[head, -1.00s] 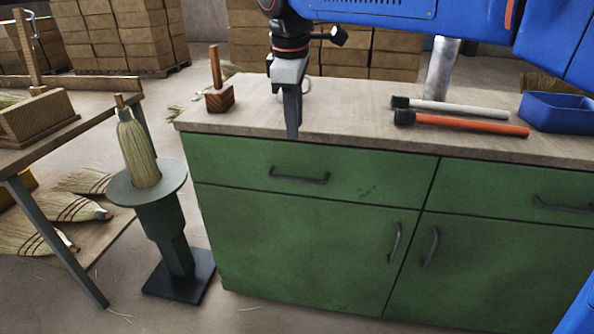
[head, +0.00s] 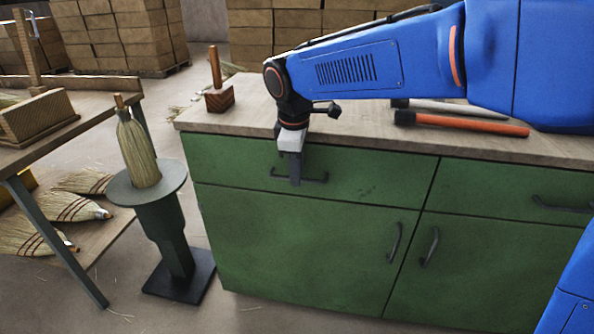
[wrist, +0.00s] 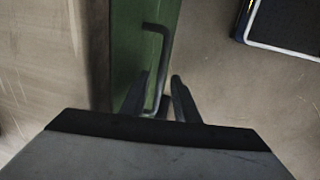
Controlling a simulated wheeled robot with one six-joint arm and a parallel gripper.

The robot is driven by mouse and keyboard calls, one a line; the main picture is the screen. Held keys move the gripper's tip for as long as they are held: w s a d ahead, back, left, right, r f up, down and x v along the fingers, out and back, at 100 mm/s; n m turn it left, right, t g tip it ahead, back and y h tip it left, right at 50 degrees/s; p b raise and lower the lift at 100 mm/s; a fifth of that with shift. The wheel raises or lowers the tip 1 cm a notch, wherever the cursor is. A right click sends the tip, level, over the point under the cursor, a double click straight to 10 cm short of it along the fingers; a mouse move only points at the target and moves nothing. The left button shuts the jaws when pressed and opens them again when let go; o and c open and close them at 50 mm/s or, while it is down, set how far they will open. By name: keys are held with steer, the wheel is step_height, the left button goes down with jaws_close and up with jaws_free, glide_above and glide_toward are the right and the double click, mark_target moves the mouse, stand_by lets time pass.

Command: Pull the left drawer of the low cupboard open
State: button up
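The low green cupboard (head: 300,245) stands under a wooden worktop. Its left drawer (head: 230,160) is shut, its front flush with the cupboard. The drawer's dark bar handle (head: 318,179) runs level across the drawer front. My gripper (head: 295,180) points down in front of the drawer, its fingertips at the handle, hiding part of it. In the wrist view, the handle (wrist: 163,50) passes between the two parted fingers of my gripper (wrist: 162,80), with a gap showing on the right side. I cannot tell whether either finger touches the handle.
A broom head stands on a round pedestal (head: 172,190) left of the cupboard. A bench (head: 45,130) is further left. The floor before the drawer looks clear.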

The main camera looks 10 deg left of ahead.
steer(key=shift+f, duration=0.2)
jaws_close()
steer(key=shift+s, duration=0.1)
steer(key=s, duration=3.1)
steer(key=shift+s, duration=0.25)
steer(key=shift+r, duration=0.1)
jaws_free()
